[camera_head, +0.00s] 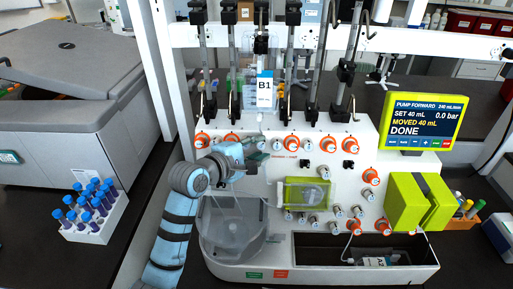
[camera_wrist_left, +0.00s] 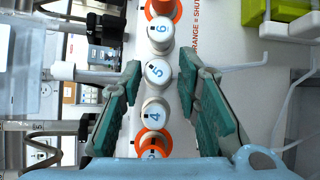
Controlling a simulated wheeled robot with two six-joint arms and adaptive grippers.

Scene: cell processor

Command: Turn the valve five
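Valve five (camera_wrist_left: 157,72) shows in the left wrist view as a round white cap marked 5, between the caps marked 6 (camera_wrist_left: 160,32) and 4 (camera_wrist_left: 154,113). No orange shows around valve five, while orange shows by valves six and three. My left gripper (camera_wrist_left: 160,100) is open, its two green fingers on either side of valve five and valve four. Gaps show between the fingers and the caps. In the head view my left gripper (camera_head: 250,152) is at the upper row of valves on the white machine (camera_head: 265,257) and hides part of that row. My right gripper is not in view.
A yellow screen (camera_head: 422,122) reads "DONE" and 0.0 bar. Orange valves, such as one at the upper row's right (camera_head: 328,145), stick out from the panel. A clear bowl (camera_head: 232,235) is below my left gripper. A rack of blue-capped tubes (camera_head: 94,222) stands at left.

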